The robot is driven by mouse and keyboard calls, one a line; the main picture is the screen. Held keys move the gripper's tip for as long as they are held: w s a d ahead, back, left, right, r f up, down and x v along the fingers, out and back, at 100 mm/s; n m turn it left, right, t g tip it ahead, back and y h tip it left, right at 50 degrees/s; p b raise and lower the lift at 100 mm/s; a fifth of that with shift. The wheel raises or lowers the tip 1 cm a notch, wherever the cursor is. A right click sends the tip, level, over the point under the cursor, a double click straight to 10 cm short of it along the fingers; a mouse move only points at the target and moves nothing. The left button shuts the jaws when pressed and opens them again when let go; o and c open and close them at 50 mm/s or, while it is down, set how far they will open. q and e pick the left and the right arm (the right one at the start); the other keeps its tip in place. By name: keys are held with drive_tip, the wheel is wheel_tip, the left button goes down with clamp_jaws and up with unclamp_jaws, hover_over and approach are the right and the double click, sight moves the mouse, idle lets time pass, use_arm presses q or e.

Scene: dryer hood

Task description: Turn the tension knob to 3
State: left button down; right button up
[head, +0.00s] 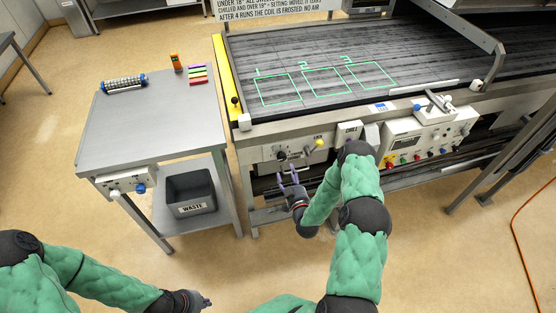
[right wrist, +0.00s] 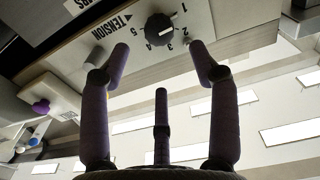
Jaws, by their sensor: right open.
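The tension knob (right wrist: 160,29) is a round black dial with a white mark on a pale panel, in the upper middle of the right wrist view. Numbers 1 to 5 and the word TENSION with an arrowhead surround it; its exact setting is hard to read. In the head view the knob (head: 282,155) is small, on the machine's front panel. My right gripper (head: 288,177) is open and empty just below the knob. In the right wrist view its fingers (right wrist: 159,48) are spread, apart from the knob. My left gripper (head: 206,302) is low at left; its jaws are unclear.
A yellow knob (head: 320,143) sits right of the tension knob, and a control box (head: 425,135) with several buttons is further right. A grey side table (head: 150,135) stands left, with a waste bin (head: 190,192) below. The floor in front is clear.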

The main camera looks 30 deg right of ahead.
sight(282, 159)
drive_tip(key=x, duration=0.8)
drive_tip(key=shift+b, duration=0.3)
drive_tip(key=shift+w, duration=0.1)
drive_tip(key=c, duration=1.1)
